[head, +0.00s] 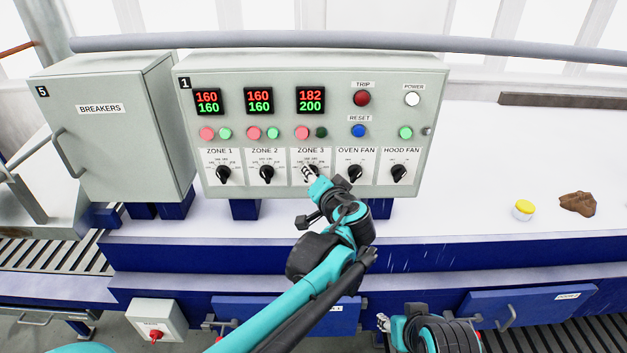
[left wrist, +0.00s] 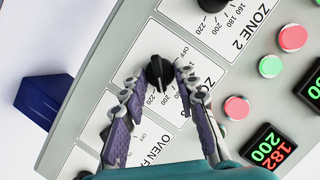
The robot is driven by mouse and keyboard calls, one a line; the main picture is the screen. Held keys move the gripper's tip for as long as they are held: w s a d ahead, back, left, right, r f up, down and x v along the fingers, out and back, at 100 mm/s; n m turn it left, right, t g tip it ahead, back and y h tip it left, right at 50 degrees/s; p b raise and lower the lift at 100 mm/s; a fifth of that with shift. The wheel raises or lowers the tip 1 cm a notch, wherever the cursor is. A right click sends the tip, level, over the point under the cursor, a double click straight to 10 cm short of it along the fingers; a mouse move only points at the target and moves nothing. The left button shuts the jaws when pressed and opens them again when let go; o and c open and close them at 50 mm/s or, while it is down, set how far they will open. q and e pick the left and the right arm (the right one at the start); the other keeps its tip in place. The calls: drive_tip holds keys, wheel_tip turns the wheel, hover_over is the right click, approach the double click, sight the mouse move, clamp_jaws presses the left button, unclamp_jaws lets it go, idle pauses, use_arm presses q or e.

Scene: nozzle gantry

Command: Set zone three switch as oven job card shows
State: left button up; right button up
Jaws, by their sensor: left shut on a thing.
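The grey control box (head: 310,120) has a zone three switch, a black rotary knob (left wrist: 157,73), under the ZONE 3 label. In the head view my left gripper (head: 309,174) covers most of the knob. In the left wrist view its two fingers (left wrist: 157,77) stand on either side of the knob, shut on it. The knob's scale is partly hidden, so I cannot read its setting surely. The zone three display (head: 310,100) reads 182 in red over 200 in green. My right gripper (head: 384,322) is low at the bottom; its jaws are unclear. I see no oven job card.
Zone 2 (head: 266,174) and oven fan (head: 354,173) knobs flank the switch closely. A breakers box (head: 112,135) stands left. A yellow-lidded jar (head: 523,209) and a brown lump (head: 578,203) lie on the white surface at right. A grey rail runs above the box.

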idle(0.4)
use_arm(q)
drive_tip(key=o, duration=1.2)
drive_tip(key=shift+c, duration=0.2)
drive_tip(key=shift+s, duration=0.1)
drive_tip(key=v, duration=1.2)
drive_tip(key=shift+d+f, duration=0.1)
drive_tip(key=s+a+f+n+g+b, duration=0.1)
drive_tip(key=s+a+f+g+b, duration=0.1)
drive_tip(key=a+f+b, duration=0.55)
drive_tip(key=s+a+f+n+g+b, duration=0.15)
drive_tip(key=a+f+b, duration=0.25)
drive_tip(key=f, duration=0.7)
drive_tip(key=s+a+f+g+b, duration=0.25)
drive_tip(key=a+f+b, duration=0.3)
drive_tip(key=f, duration=0.35)
drive_tip(key=s+a+f+n+h+b, duration=0.1)
drive_tip(key=s+f+b, duration=0.2)
drive_tip(key=f+b, duration=0.2)
drive_tip(key=s+a+f+n+h+b, duration=0.1)
drive_tip(key=s+f+b, duration=0.3)
drive_tip(key=f, duration=0.7)
drive_tip(key=s+a+f+n+g+h+b, duration=0.1)
drive_tip(key=s+a+f+h+b, duration=0.1)
drive_tip(key=s+f+b, duration=0.2)
wheel_tip(320, 180, down, 5)
drive_tip(key=b, duration=0.2)
drive_tip(key=shift+a+r+b, duration=0.2)
drive_tip(key=shift+a+b, duration=0.15)
drive_tip(key=shift+a, duration=0.05)
